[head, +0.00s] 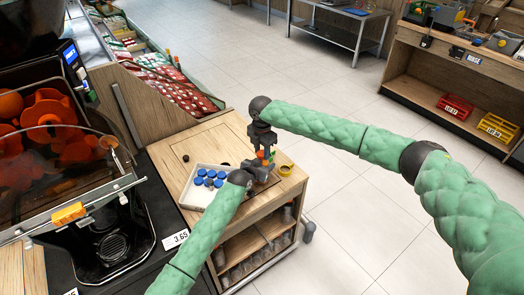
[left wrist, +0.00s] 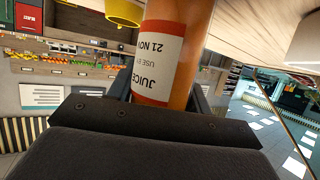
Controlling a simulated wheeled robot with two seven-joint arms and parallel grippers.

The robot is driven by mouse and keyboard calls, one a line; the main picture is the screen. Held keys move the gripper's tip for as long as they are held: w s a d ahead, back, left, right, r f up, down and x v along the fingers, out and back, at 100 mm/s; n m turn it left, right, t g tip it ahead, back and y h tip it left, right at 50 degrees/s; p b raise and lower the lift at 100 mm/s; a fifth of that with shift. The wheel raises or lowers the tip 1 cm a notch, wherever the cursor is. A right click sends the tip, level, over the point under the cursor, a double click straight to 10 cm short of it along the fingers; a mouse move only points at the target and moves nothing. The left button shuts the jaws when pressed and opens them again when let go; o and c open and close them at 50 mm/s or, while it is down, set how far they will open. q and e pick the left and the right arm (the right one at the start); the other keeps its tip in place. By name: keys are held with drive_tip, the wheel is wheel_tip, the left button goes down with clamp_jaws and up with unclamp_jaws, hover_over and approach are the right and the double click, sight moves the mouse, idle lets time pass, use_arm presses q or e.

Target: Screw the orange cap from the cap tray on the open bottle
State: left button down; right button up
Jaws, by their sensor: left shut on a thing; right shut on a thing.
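My left gripper (head: 258,172) is shut on the juice bottle, beside the white cap tray (head: 190,197). In the left wrist view the bottle (left wrist: 176,50) is orange, with a white and red label, between the fingers. My right gripper (head: 264,143) points down right above the left one, shut on a small orange thing (head: 262,154) that looks like the orange cap. The grippers hide most of the bottle and its mouth in the head view, so I cannot tell whether cap and bottle touch. The caps seen in the tray are blue (head: 210,174).
The wooden table (head: 205,145) carries a yellow ring-shaped thing (head: 286,170) just right of the grippers and a small dark round thing (head: 186,158) at the back left. The juicer (head: 70,150) stands at the left. Shelves with bottles (head: 255,262) are below the tabletop.

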drive_tip(key=shift+m, duration=0.4)
drive_tip(key=o, duration=1.1)
drive_tip(key=shift+r, duration=0.1)
drive_tip(key=shift+r, duration=2.2)
drive_tip(key=o, duration=0.5)
wheel_tip(320, 180, up, 12)
drive_tip(key=shift+f, duration=0.1)
